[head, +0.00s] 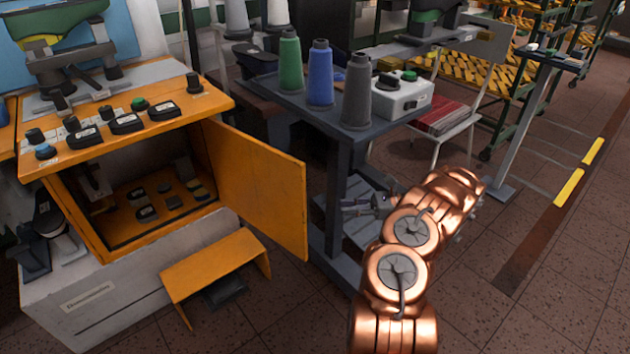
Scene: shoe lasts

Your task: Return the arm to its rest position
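My copper arm (412,232) is folded at the lower right of the head view, in front of the dark table. What looks like my gripper (347,206) is a small grey shape left of the arm, low by the table's lower shelf. It is too small to tell whether its fingers are open or shut. I see nothing clearly held in it. Part of the wrist is hidden behind the copper joints.
An orange cabinet (70,218) stands at left, its door (262,190) swung open towards the arm. Dark shoe lasts lie on it and inside. A dark table (288,98) holds green, blue and grey thread cones.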

